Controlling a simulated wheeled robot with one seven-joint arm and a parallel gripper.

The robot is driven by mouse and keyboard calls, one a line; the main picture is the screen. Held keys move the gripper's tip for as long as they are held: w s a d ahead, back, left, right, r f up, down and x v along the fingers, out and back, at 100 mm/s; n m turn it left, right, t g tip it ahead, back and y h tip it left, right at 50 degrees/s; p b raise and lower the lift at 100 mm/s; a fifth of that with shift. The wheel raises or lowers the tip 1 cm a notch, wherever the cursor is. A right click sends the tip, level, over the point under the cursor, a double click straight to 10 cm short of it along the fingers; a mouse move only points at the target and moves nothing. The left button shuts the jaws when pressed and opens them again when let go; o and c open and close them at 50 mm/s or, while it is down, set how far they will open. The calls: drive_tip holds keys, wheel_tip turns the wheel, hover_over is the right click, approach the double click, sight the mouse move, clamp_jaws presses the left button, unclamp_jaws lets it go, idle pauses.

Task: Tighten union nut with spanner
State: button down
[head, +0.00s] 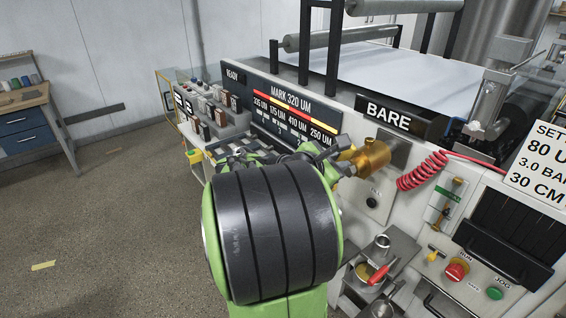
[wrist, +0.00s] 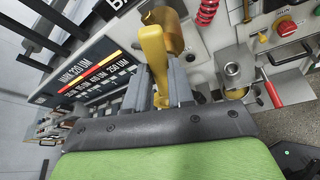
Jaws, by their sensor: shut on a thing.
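The brass union nut (head: 370,156) sits on the front panel of the machine, below the BARE sign. It shows in part at the top of the wrist view (wrist: 172,40). My gripper (wrist: 160,78) is shut on the yellow spanner (wrist: 154,48), whose shaft runs up between the two grey fingers. The spanner's upper end lies at or just in front of the brass fitting; I cannot tell whether it is seated on the nut. In the head view my gripper (head: 337,160) is just left of the fitting, mostly hidden behind my arm, as is most of the spanner.
A coiled red hose (head: 422,172) hangs right of the fitting. A metal shelf (head: 395,250) with a cup and a red-handled tool stands below it. A marked display panel (head: 290,105) lies to the left. Open floor (head: 110,220) is at the left.

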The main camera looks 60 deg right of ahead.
drive_tip(key=shift+s+a+r, duration=0.1)
drive_tip(key=shift+s+r, duration=0.1)
drive_tip(key=shift+r, duration=0.15)
drive_tip(key=shift+f+g, duration=0.1)
drive_tip(key=shift+g, duration=0.2)
drive_tip(key=shift+a+p, duration=0.1)
drive_tip(key=shift+p, duration=0.25)
drive_tip(key=shift+s+d+p, duration=0.3)
drive_tip(key=shift+d, duration=0.5)
drive_tip(key=shift+s+d+p, duration=0.35)
drive_tip(key=shift+d, duration=0.4)
drive_tip(key=shift+s+d+p, duration=0.3)
drive_tip(key=shift+d, duration=0.5)
drive_tip(key=shift+s+d+p, duration=0.3)
drive_tip(key=shift+d+p, duration=0.2)
drive_tip(key=shift+d, duration=0.2)
drive_tip(key=shift+s+d+p, duration=0.25)
drive_tip(key=shift+d+p, duration=0.2)
drive_tip(key=shift+d, duration=0.25)
